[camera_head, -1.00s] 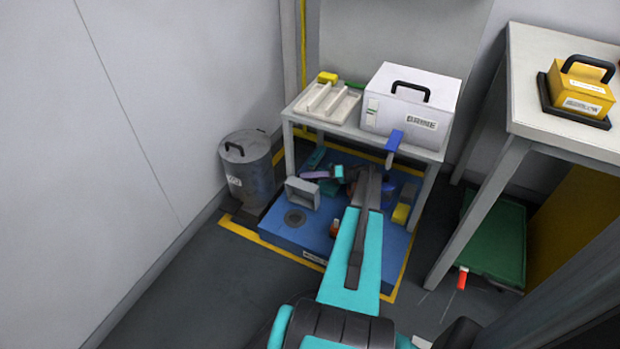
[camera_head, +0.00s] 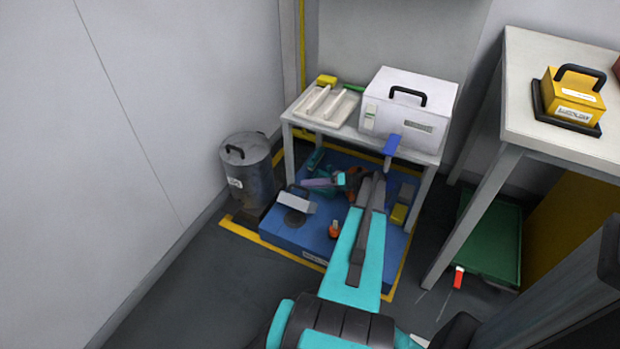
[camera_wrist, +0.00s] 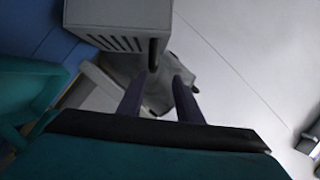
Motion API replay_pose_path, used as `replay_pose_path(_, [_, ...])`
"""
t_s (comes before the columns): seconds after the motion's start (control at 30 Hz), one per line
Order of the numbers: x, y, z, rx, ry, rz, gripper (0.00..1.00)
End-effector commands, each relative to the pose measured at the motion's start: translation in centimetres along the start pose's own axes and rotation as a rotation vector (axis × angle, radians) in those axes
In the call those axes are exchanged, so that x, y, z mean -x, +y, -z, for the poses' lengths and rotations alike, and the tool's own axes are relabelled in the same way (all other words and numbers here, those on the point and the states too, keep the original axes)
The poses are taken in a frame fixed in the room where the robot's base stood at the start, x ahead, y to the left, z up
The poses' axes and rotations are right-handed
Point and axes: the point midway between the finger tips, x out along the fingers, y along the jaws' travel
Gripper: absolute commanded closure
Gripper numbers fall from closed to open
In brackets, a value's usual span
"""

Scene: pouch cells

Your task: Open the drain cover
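The grey box-shaped drain cover (camera_head: 297,204) is tilted above the dark round drain (camera_head: 294,217) on the blue platform. Its dark handle (camera_head: 296,190) shows along its far upper edge. In the wrist view the cover (camera_wrist: 118,14) is at the top, with slots and the dark handle (camera_wrist: 153,53). My gripper (camera_head: 306,183) reaches in from the right, close to the handle. In the wrist view its two purple fingers (camera_wrist: 162,78) are apart, with grey background between them. The handle end is just beyond the left fingertip; I cannot tell whether they touch.
A grey lidded bin (camera_head: 249,170) stands left of the platform (camera_head: 285,236). A small orange bottle (camera_head: 334,230) and a yellow block (camera_head: 398,214) are on the platform. A white table (camera_head: 430,156) stands over its back part, with trays and a white case (camera_head: 408,103).

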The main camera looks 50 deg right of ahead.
Motion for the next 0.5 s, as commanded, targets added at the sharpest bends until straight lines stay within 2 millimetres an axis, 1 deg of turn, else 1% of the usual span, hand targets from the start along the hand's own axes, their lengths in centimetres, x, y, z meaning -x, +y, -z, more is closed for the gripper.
replay_pose_path(0.03, [0.2, -0.7, -0.6, -0.001, 0.001, 0.001, 0.69])
replay_pose_path(0.5, [1.6, -3.8, -5.2, -0.002, 0.001, 0.001, 0.69])
